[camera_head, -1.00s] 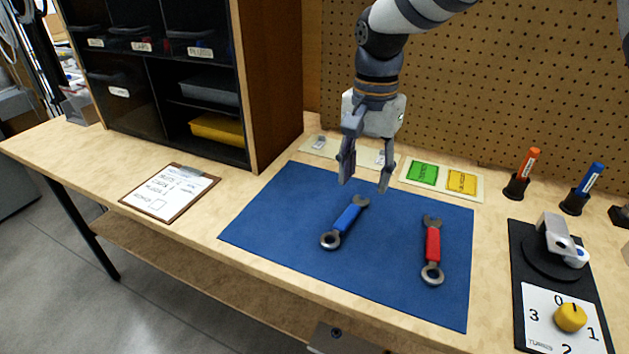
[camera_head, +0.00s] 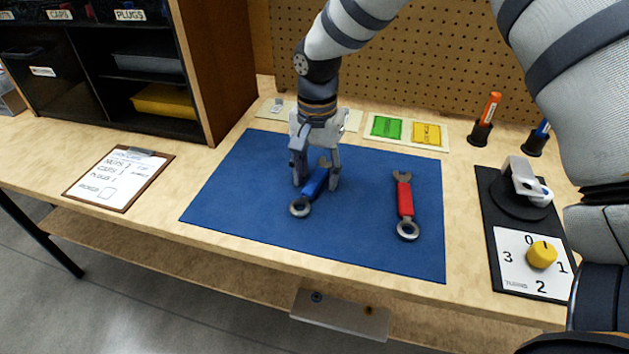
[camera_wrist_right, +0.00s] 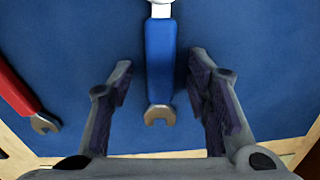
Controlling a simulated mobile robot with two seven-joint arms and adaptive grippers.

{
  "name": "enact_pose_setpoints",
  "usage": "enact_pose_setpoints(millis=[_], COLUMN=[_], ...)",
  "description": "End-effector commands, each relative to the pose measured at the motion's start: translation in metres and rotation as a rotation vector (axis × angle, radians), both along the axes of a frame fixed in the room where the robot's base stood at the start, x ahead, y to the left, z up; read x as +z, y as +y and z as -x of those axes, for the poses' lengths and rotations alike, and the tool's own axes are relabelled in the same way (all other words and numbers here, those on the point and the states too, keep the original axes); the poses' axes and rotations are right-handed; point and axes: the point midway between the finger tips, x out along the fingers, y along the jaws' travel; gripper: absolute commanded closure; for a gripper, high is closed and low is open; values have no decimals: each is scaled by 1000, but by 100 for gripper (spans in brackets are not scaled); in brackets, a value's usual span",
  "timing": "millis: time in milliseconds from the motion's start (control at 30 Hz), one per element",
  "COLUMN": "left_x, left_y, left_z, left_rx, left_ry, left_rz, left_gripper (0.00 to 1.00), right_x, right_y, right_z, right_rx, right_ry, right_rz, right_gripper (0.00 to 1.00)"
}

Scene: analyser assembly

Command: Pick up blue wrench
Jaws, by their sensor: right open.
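The blue wrench (camera_head: 313,185) lies on the blue mat (camera_head: 240,190), its ring end toward the front and its open jaw end under my right gripper. My right gripper (camera_head: 316,183) is open and pointing down, with its fingers on either side of the wrench near the open jaw end. In the right wrist view the blue handle (camera_wrist_right: 160,55) lies between the two open fingers (camera_wrist_right: 164,95), with gaps on both sides. The red wrench (camera_head: 405,200) lies on the mat to the right, and its jaw end shows at the left in the right wrist view (camera_wrist_right: 42,122). My left gripper is not in view.
A clipboard (camera_head: 120,178) lies left of the mat. Green (camera_head: 386,127) and yellow (camera_head: 426,133) cards lie behind it. A black panel with a yellow knob (camera_head: 541,255) and marker holders (camera_head: 480,132) are at the right. A shelf unit (camera_head: 190,60) stands at the back left.

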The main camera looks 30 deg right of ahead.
Motion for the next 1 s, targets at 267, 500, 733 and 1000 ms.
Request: enact_pose_setpoints(millis=[267,500,733,1000], left_x=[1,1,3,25], left_y=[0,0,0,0], left_z=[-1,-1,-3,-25], left_rx=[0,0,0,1], left_ry=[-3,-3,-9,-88], left_rz=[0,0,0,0], left_gripper=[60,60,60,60], right_x=[3,3,15,90], right_y=[0,0,0,19], right_z=[0,0,-1,29], right_rx=[0,0,0,3], right_ry=[-4,-4,-7,-24], right_rz=[0,0,2,4], right_gripper=[94,100,100,100])
